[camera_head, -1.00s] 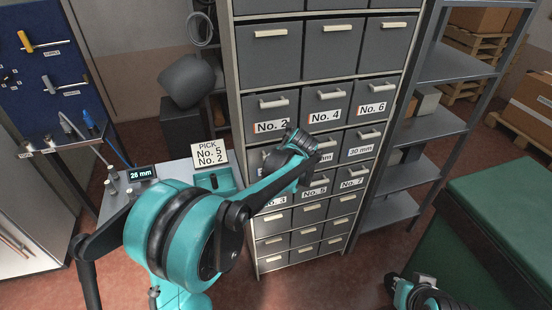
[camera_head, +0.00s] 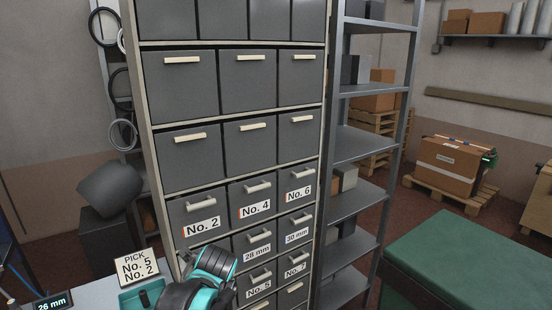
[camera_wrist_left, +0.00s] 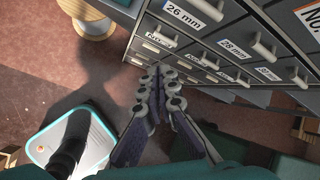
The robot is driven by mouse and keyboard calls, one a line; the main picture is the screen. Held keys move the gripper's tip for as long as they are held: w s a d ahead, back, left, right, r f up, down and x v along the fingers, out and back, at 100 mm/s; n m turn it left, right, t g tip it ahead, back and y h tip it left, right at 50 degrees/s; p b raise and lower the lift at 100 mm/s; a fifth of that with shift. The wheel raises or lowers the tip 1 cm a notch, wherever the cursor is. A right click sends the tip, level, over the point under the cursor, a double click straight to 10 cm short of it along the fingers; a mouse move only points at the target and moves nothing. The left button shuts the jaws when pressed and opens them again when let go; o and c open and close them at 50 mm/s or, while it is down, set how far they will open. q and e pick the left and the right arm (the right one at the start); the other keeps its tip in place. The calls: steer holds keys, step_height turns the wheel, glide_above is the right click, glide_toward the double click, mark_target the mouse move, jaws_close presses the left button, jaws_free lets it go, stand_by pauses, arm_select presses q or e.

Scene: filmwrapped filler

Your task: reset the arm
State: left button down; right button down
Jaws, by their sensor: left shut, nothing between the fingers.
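My left arm (camera_head: 207,277) shows only as a teal and black part at the bottom of the head view, in front of the lower drawers of the grey drawer cabinet (camera_head: 145,120). Its gripper cannot be made out there. In the left wrist view my left gripper (camera_wrist_left: 159,82) is shut and empty, its dark jointed fingers pointing towards the lower cabinet drawers (camera_wrist_left: 152,46). I cannot tell how far the fingertips are from the drawer fronts. All the drawers in view look shut. My right arm and gripper are not in view.
A sign (camera_head: 137,266) reading "PICK No. 5 No. 2" and a "26 mm" display (camera_head: 52,302) stand left of the cabinet. Metal shelving (camera_head: 352,205) stands right of it. A green-topped bench (camera_head: 465,255) is at lower right. A round wooden stool (camera_wrist_left: 88,22) shows in the wrist view.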

arm_select(q)
steer(key=s+f+n+h+b, duration=0.1)
steer(key=s+f+n+b, duration=0.2)
steer(key=s+f+n, duration=0.4)
steer(key=s+f+n+t+h+b, duration=0.1)
steer(key=s+f+n+b, duration=0.3)
steer(key=s+f+n, duration=0.4)
steer(key=s+n+h, duration=0.1)
steer(key=s+n, duration=0.3)
steer(key=n, duration=0.2)
steer(key=shift+d, duration=0.2)
